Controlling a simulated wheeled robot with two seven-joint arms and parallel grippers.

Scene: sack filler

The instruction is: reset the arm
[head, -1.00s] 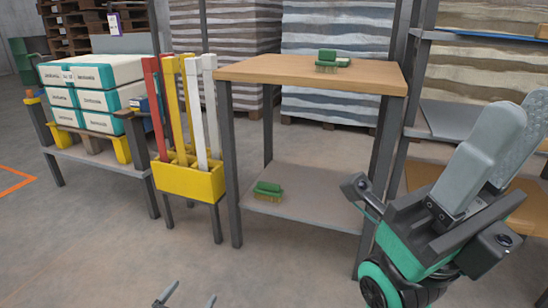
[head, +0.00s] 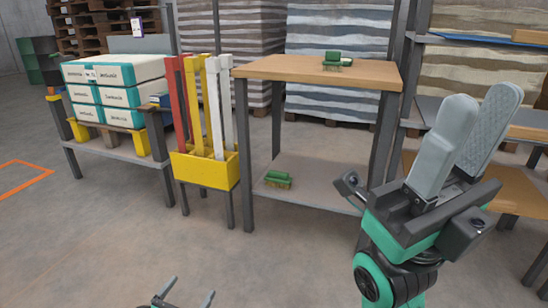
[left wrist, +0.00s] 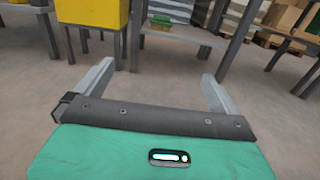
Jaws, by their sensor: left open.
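My right gripper (head: 464,133) stands large at the right of the head view. Its two thick grey fingers point up and stand apart, with the textured inner face of the farther one showing and nothing between them. My left gripper (head: 185,287) shows only its two thin fingertips at the bottom edge of the head view. In the left wrist view its fingers (left wrist: 158,83) are spread wide, with only floor between them. Both grippers are clear of the furniture in front.
A yellow holder (head: 205,172) carries red, yellow and white bars. Stacked sacks (head: 118,92) stand left. Open floor (head: 90,250) lies in front.

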